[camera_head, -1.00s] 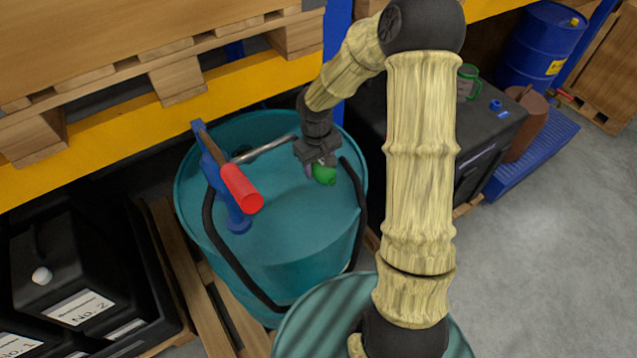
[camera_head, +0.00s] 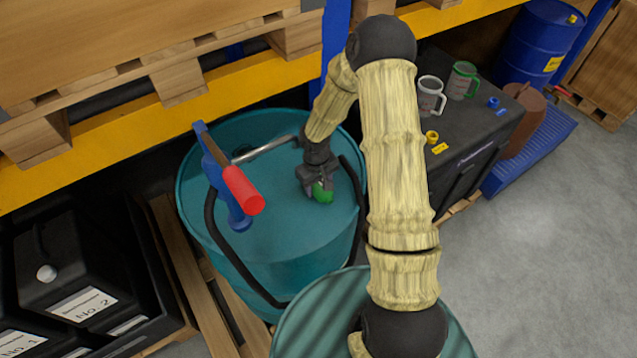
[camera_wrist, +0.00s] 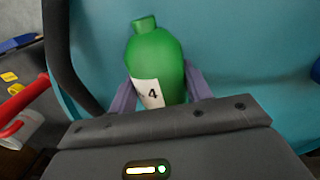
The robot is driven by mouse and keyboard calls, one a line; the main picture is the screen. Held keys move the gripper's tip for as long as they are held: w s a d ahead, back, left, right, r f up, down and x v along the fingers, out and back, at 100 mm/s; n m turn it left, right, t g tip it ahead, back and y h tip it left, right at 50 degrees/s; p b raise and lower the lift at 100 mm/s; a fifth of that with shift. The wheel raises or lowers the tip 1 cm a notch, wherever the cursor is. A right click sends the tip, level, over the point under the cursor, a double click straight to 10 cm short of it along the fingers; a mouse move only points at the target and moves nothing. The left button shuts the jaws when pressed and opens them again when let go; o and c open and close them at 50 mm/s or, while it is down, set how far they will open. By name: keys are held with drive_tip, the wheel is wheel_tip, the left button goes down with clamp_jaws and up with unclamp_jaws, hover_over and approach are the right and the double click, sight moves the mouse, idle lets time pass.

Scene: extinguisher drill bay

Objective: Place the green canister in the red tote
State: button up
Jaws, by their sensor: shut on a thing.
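The green canister (camera_head: 323,191) is between the fingers of my gripper (camera_head: 318,184), over the top of the teal drum. In the wrist view the canister (camera_wrist: 155,65) shows its narrow neck and a white label with a 4, and my gripper (camera_wrist: 160,92) has a finger on each side of its body. My gripper is shut on it. In the head view much of the canister is hidden by the gripper, and I cannot tell whether it touches the drum. No red tote is seen in either view.
The teal drum (camera_head: 265,255) carries a blue pump with a red handle (camera_head: 243,190) left of my gripper, and black hoses. A black case (camera_head: 465,135) with mugs (camera_head: 430,96) stands at right. Shelf beams and pallets (camera_head: 100,75) are behind. The grey floor (camera_head: 560,240) is clear.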

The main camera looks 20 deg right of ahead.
drive_tip(key=shift+f, duration=0.15)
drive_tip(key=o, duration=1.3)
drive_tip(key=r, duration=0.4)
drive_tip(key=r+b, duration=0.1)
drive_tip(key=r, duration=0.3)
drive_tip(key=r+b, duration=0.1)
drive_tip(key=r, duration=0.3)
drive_tip(key=shift+s+a+r, duration=0.15)
drive_tip(key=shift+a, duration=0.1)
